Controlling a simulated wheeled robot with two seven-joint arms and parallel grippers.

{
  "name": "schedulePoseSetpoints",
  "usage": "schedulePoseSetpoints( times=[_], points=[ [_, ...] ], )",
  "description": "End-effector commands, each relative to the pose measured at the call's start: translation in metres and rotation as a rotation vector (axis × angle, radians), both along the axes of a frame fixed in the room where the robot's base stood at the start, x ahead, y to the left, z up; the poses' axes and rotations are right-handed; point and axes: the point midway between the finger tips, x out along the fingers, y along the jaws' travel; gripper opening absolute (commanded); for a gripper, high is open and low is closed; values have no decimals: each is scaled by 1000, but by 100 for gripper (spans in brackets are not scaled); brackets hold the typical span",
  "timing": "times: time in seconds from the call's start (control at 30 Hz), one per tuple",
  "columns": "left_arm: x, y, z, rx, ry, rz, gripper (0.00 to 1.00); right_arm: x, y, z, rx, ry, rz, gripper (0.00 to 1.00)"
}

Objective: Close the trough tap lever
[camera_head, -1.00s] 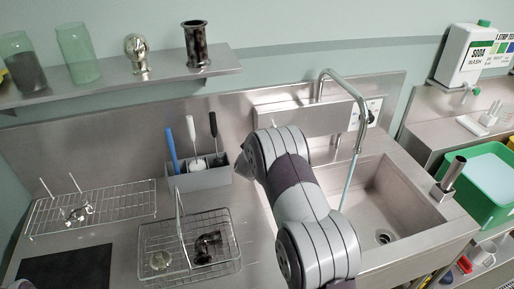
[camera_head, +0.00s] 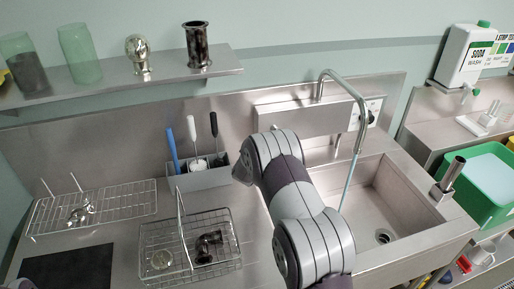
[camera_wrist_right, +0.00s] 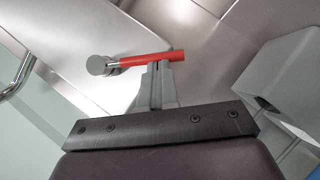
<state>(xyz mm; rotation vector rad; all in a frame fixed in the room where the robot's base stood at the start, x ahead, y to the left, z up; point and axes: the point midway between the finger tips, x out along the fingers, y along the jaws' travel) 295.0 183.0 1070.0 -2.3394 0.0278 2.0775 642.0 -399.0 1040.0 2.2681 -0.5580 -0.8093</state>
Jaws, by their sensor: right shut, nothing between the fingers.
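In the right wrist view the tap lever is a red bar (camera_wrist_right: 150,57) with a round steel end (camera_wrist_right: 97,65) at its left. My right gripper (camera_wrist_right: 161,75) is shut and empty. Its fingertips are right at the red bar, overlapping it in the picture; I cannot tell whether they touch. In the head view my right arm hides the lever and the gripper. The curved steel spout (camera_head: 358,95) hangs over the trough (camera_head: 400,200), and a thin bluish stream (camera_head: 349,182) runs down from it. My left gripper is not in view.
A grey holder (camera_head: 200,178) with brushes stands left of my arm. A wire basket (camera_head: 228,262) and a wire rack (camera_head: 120,200) are on the steel counter. A steel cylinder (camera_head: 453,172) stands at the trough's right edge, near a green tub (camera_head: 492,205).

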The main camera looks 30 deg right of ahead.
Motion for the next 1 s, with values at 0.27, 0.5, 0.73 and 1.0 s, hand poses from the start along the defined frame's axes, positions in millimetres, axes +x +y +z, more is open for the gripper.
schedulePoseSetpoints(
  times=[0.27, 0.5, 0.73, 1.0],
  points=[
    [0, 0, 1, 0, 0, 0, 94, -2, -6, -14, -153, 38, -1, 0],
    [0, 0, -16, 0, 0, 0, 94, -4, -17, -32, -374, 90, -1, 0],
    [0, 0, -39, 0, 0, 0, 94, -7, -30, -45, -583, 140, -2, 0],
    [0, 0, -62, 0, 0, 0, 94, -11, -45, -51, -793, 189, -3, 0]
  ],
)
